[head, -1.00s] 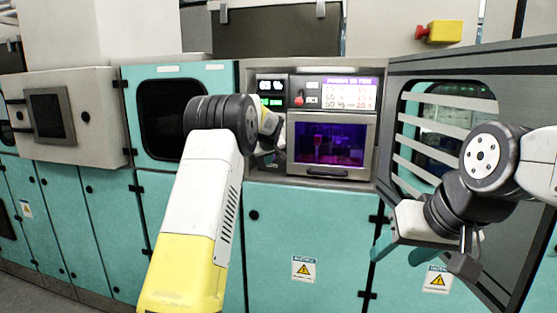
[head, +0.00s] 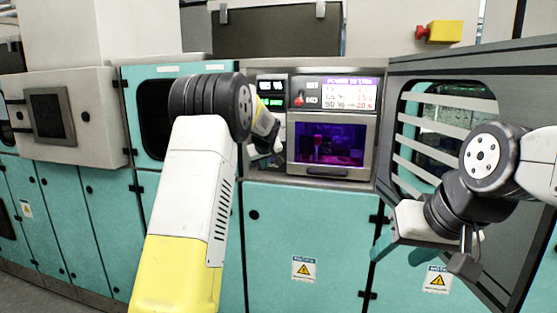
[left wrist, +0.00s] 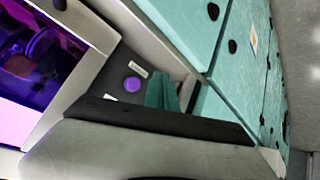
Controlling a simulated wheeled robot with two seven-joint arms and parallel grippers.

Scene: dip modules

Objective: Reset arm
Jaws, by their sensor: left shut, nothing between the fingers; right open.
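My left arm reaches up in the head view toward the recessed machine with a purple-lit window (head: 333,142). Its wrist shows just left of that window, and its fingers are mostly hidden there. In the left wrist view the teal fingers of my left gripper (left wrist: 162,93) are together and empty, beside a grey panel with a round purple-looking button (left wrist: 132,84). The purple window also shows at the left of that view (left wrist: 40,60). My right gripper (head: 402,250) is open and empty at the right of the head view, in front of the teal lower cabinets.
Above the window is a control panel with a display (head: 335,93) and a red knob. An open grey-framed door (head: 455,68) stands at the right, close to my right arm. Teal cabinets (head: 300,225) fill the lower front. A grey box with a screen (head: 50,115) juts out at left.

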